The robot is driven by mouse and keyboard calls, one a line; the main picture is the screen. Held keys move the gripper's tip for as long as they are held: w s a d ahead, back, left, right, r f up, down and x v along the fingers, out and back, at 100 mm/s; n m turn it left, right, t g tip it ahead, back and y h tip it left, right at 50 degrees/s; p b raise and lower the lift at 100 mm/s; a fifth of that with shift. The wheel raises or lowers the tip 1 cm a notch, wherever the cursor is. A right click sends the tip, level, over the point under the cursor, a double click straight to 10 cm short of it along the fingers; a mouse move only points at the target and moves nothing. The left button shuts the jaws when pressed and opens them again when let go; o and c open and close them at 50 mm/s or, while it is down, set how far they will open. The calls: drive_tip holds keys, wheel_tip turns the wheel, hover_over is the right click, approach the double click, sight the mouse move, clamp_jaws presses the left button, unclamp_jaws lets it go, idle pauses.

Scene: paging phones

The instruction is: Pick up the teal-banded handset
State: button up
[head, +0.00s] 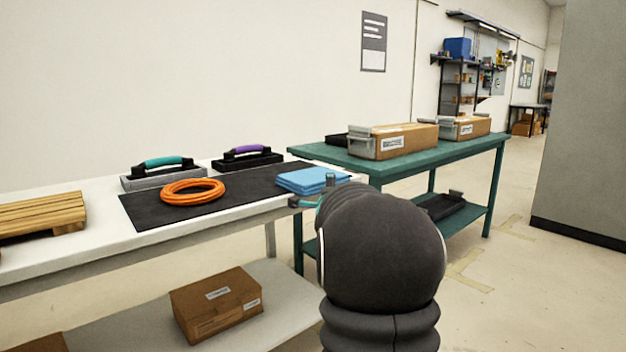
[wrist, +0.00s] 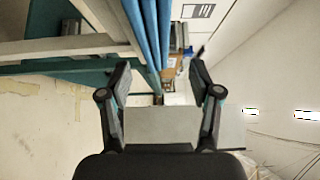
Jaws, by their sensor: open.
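The teal-banded handset (head: 165,163) lies on a grey base (head: 158,180) toward the back of the white table, in the head view. A purple-banded handset (head: 245,150) lies on a black base to its right. My gripper (head: 312,201) is near the table's front right edge, beside a stack of blue cloths (head: 312,180), well to the right of the teal-banded handset. In the wrist view my gripper (wrist: 161,85) is open, with nothing between its fingers. The handsets do not show in the wrist view. My own arm hides part of the table's right end.
An orange coil (head: 192,191) lies on a dark mat (head: 145,210) in front of the teal-banded handset. A wooden pallet (head: 42,213) is at left. A green table (head: 455,150) with boxes stands at right. A cardboard box (head: 215,302) sits on the lower shelf.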

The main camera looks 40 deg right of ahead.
sight(314, 180)
drive_tip(key=shift+a+p+x, duration=0.2)
drive_tip(key=shift+p+x, duration=0.4)
drive_tip(key=shift+x, duration=2.2)
drive_tip(key=shift+w+f, duration=0.1)
drive_tip(key=shift+f, duration=0.1)
clamp_jaws()
